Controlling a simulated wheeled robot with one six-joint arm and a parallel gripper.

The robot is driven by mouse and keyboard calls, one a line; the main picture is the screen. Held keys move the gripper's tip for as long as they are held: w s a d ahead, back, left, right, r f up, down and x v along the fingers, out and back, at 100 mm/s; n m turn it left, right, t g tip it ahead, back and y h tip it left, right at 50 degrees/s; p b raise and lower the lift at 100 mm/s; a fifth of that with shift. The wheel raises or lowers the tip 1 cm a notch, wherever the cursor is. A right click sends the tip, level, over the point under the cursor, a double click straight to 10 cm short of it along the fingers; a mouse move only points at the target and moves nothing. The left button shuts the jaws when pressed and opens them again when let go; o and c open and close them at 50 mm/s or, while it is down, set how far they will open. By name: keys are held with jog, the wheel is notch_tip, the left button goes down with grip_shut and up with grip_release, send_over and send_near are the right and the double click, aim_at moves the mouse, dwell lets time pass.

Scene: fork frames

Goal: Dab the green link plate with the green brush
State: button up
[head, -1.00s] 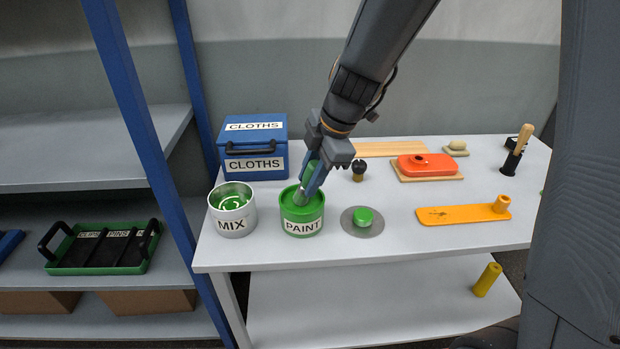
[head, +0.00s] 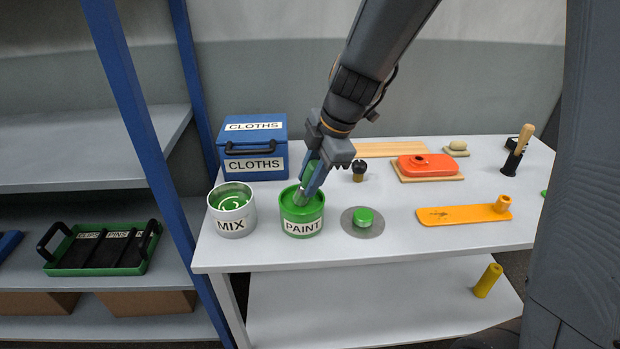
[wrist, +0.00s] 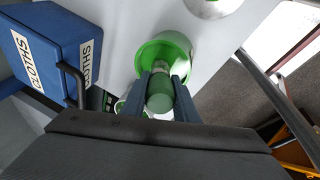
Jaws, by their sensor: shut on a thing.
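My gripper (head: 308,184) is shut on the green brush (head: 313,170). The brush is tilted, with its lower end inside the green PAINT pot (head: 301,226); its bristles are hidden there. In the wrist view the green handle (wrist: 160,96) lies between the two fingers, over the green pot (wrist: 181,42). A small green sliver (head: 544,192) shows at the table's right end. The rest of it is hidden behind the dark column, so I cannot tell if it is the green link plate.
The MIX tin (head: 232,222) stands left of the pot, with the blue CLOTHS box (head: 253,160) behind. A grey disc with a green knob (head: 363,217) is at right.

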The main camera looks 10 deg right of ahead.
jog(key=shift+s, duration=0.1)
dwell(0.4)
jog(key=shift+r+p, duration=1.75)
jog(key=shift+r, duration=1.75)
